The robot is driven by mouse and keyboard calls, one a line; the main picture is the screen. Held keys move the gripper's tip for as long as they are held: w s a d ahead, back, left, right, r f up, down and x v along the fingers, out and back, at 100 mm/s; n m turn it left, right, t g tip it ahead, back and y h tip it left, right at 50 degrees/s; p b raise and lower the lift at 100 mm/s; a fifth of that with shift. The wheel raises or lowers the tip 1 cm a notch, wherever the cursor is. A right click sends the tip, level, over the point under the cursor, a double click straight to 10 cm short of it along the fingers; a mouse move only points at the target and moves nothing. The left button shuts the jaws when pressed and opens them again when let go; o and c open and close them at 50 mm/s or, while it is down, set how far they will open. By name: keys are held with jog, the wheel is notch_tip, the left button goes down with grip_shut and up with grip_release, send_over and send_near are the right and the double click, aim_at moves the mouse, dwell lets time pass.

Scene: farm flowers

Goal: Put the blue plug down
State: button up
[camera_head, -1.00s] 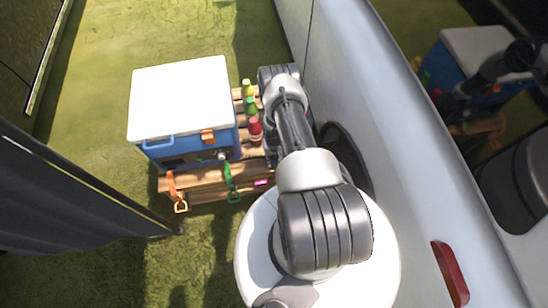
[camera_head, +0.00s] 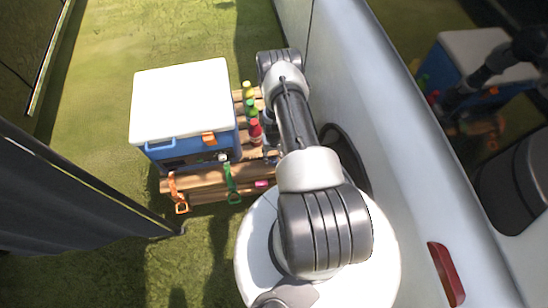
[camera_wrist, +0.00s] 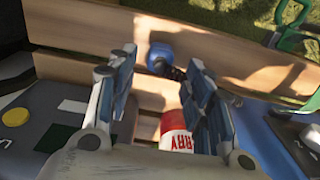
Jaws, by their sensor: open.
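The blue plug (camera_wrist: 160,52) lies on a wooden slat of the bench (camera_wrist: 215,52) in the wrist view, with a dark part at its lower right. My gripper (camera_wrist: 160,68) is open, its two fingers apart on either side of the plug in that view. I cannot tell whether either finger touches it. In the head view my arm covers most of the gripper, and I cannot make out the plug there.
A red-and-white bottle (camera_wrist: 176,130) stands close, between the fingers in the wrist view. A blue cooler (camera_head: 180,100) with a white lid stands left of several bottles (camera_head: 254,130). Orange and green straps (camera_head: 231,180) hang at the bench front. A vehicle side rises at right.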

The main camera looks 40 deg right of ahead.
jog(key=w+a+r+n+p, duration=0.1)
jog(key=w+a+r, duration=0.15)
jog(key=r, duration=0.95)
jog(key=w+a+r+t+p, duration=0.1)
jog(key=w+r, duration=0.3)
jog(key=r, duration=0.9)
jog(key=w+a+r+n, duration=0.1)
jog(key=w+r, duration=0.2)
jog(key=r, duration=0.9)
jog(key=s+a+r+n+t, duration=0.15)
jog(key=a+r, duration=0.25)
jog(key=r, duration=0.5)
jog(key=s+a+r, duration=0.3)
jog(key=a+r, duration=0.2)
jog(key=r, duration=0.5)
jog(key=s+a+r+n+t, duration=0.1)
jog(key=s+a+r, duration=0.4)
jog(key=s, duration=0.5)
jog(key=s+a+r+n+t, duration=0.1)
jog(key=s+a+r+n, duration=0.1)
jog(key=s+a+r, duration=0.3)
jog(key=s+r, duration=0.1)
jog(key=s, duration=0.3)
jog(key=shift+s, duration=0.4)
